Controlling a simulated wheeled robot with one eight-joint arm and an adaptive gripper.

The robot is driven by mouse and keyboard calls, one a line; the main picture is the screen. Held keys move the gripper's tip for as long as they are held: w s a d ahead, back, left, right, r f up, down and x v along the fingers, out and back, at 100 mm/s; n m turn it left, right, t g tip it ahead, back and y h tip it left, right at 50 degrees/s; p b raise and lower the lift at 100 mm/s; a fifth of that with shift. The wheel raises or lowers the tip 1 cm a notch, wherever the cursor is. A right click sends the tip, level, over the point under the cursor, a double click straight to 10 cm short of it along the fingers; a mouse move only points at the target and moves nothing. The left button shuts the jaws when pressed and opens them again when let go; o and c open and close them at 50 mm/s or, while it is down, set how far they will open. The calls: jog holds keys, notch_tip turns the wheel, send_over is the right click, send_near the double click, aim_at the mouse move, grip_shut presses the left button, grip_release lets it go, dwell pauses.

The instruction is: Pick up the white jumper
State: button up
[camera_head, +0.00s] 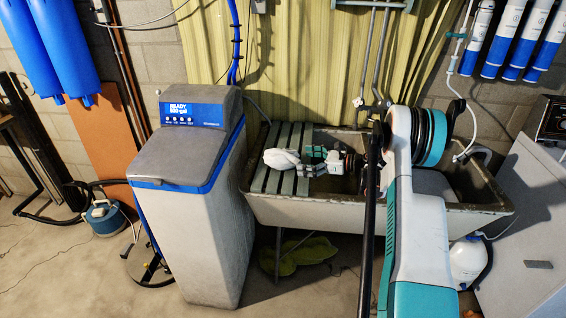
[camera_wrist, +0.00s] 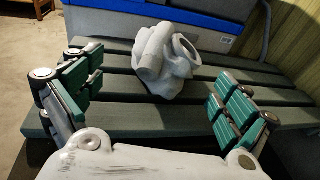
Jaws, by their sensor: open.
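The white jumper (camera_head: 282,158) is a small crumpled bundle on the grey slatted board (camera_head: 262,181) at the left end of the sink. In the wrist view the jumper (camera_wrist: 167,62) lies on the slats, beyond and between my fingers. My gripper (camera_head: 314,162) is open and just right of the jumper in the head view. In the wrist view my gripper (camera_wrist: 160,96) has its two teal-padded fingers spread wide, with nothing between the pads. The jumper looks apart from both fingers.
The grey water softener (camera_head: 200,180) with a blue trim stands just left of the slats. The stone sink (camera_head: 330,212) extends right under my arm. A corrugated yellow panel (camera_head: 300,60) rises behind. A green cloth-like thing (camera_head: 300,255) lies on the floor below.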

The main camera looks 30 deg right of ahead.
aim_at(288, 157)
jog(key=shift+r+b+x, duration=0.2)
jog(key=shift+b+x, duration=0.35)
jog(key=shift+x, duration=1.15)
jog(key=shift+r+b+x, duration=0.15)
jog(key=shift+b+x, duration=0.35)
jog(key=shift+x, duration=1.2)
jog(key=shift+w+d, duration=0.1)
jog(key=shift+w, duration=0.05)
jog(key=c, duration=1.2)
